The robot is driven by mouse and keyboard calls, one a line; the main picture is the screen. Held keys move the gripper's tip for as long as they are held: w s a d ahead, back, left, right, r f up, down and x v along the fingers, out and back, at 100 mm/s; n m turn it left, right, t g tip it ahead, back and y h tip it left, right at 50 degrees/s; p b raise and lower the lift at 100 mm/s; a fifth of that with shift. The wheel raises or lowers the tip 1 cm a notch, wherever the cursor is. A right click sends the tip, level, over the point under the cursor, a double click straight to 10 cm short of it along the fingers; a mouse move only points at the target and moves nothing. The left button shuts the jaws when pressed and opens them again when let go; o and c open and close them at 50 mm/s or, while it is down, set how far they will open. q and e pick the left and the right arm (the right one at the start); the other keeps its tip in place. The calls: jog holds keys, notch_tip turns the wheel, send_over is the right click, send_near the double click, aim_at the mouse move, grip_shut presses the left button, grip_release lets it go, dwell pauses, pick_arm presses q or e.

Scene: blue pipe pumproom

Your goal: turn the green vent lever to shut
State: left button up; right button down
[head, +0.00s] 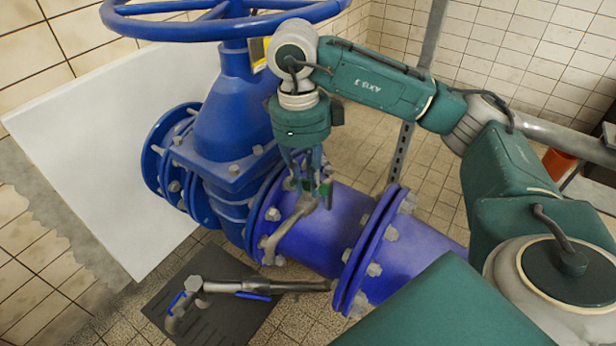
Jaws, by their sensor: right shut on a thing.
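My right gripper (308,182) reaches down from above to the blue pipe, just right of the big blue valve. It is shut on the green vent lever, of which only a small green bit (290,184) shows beside the fingers. The fingers hide the rest, so I cannot tell the lever's exact angle. A bent metal vent pipe (289,222) runs from below the gripper down to the left, in front of the blue pipe (315,225). My left gripper is not in view.
The blue gate valve (232,115) with its large handwheel (215,28) stands just left of my right gripper. Bolted flanges (372,250) lie to the right. Low in front, a metal pipe (275,286) with blue levers (253,296) lies over a dark mat (215,318). A white panel (95,140) leans at left.

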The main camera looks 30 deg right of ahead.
dwell(0.5)
jog(key=c, duration=1.6)
grip_release()
